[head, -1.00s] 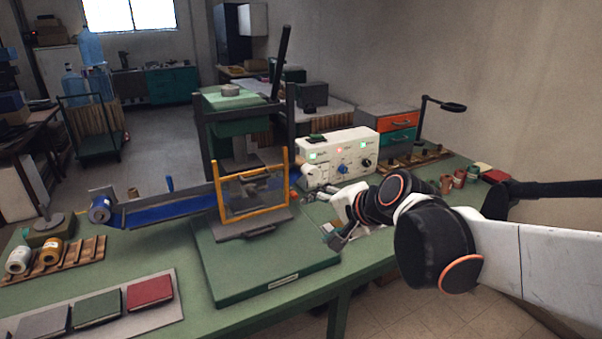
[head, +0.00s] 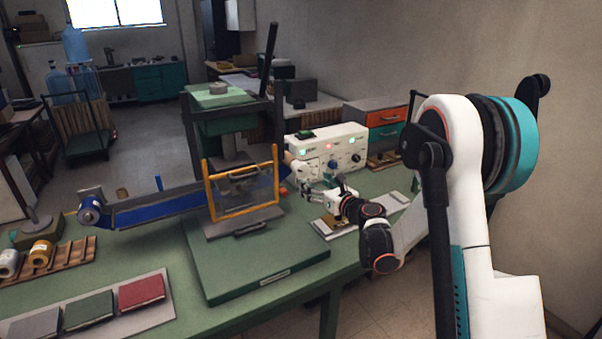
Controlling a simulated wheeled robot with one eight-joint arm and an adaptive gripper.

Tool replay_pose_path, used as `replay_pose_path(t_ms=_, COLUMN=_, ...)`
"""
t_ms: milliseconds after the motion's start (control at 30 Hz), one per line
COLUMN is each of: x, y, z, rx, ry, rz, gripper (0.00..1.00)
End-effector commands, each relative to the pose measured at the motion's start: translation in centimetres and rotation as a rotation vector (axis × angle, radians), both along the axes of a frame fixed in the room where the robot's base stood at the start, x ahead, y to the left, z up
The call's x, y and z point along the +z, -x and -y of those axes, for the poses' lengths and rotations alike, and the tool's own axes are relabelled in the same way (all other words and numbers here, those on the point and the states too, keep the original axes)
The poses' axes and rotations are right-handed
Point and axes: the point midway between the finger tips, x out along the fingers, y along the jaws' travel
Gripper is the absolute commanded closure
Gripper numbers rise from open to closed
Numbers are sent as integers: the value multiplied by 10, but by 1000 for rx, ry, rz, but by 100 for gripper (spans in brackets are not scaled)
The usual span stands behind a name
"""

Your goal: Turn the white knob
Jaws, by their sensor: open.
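The white control box (head: 342,139) stands on the green bench, right of the press, with small lights and several knobs on its front. The white knob (head: 298,169) is low on the left of that front. A blue knob (head: 332,164) and a black knob (head: 355,157) are to its right. My gripper (head: 316,184) is open, in front of the box's lower front and a little right of the white knob. The view is too small to show whether it touches any knob. Part of the box's lower front is hidden behind the gripper.
The green press with its orange-framed guard (head: 243,181) stands left of the box. A board (head: 394,203) lies under and right of my gripper. A drawer unit (head: 384,121) is behind. Colored books (head: 142,292) lie at front left.

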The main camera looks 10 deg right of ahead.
Motion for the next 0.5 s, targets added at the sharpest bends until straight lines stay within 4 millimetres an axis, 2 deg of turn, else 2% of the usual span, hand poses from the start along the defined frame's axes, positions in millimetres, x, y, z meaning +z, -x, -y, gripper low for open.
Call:
replay_pose_path(t_ms=33, x=-10, y=-6, z=7, rx=-17, ry=-67, rz=-6, gripper=31)
replay_pose_path(t_ms=200, x=-31, y=-15, z=21, rx=-53, ry=-244, rz=-23, gripper=31)
replay_pose_path(t_ms=367, x=-37, y=-20, z=24, rx=-62, ry=-298, rz=-28, gripper=31)
replay_pose_path(t_ms=500, x=-38, y=-32, z=20, rx=-61, ry=-299, rz=-27, gripper=31)
